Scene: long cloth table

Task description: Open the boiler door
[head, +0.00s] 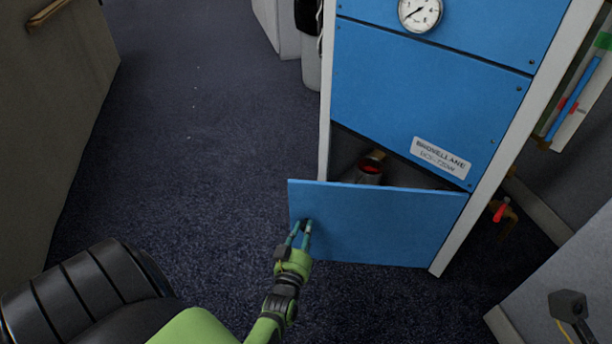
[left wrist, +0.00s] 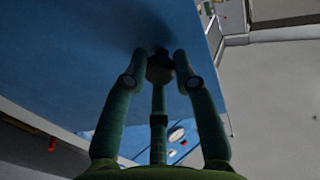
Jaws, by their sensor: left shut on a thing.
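The boiler (head: 420,95) is a tall blue-panelled unit with a white frame, a round gauge on top and a name label. Its low blue door (head: 390,225) stands partly open, swung out at its left side, with the right side against the frame. A dark gap shows behind its top edge. My left gripper (head: 303,232) is at the door's outer face near its left edge. In the left wrist view, its fingers (left wrist: 160,68) are shut on a small dark knob (left wrist: 161,65) on the blue door. My right gripper does not show.
Inside the opening sits a round part with red in it (head: 370,167). A red-handled valve (head: 500,212) is right of the boiler. The dark carpet (head: 200,130) left of the door is clear.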

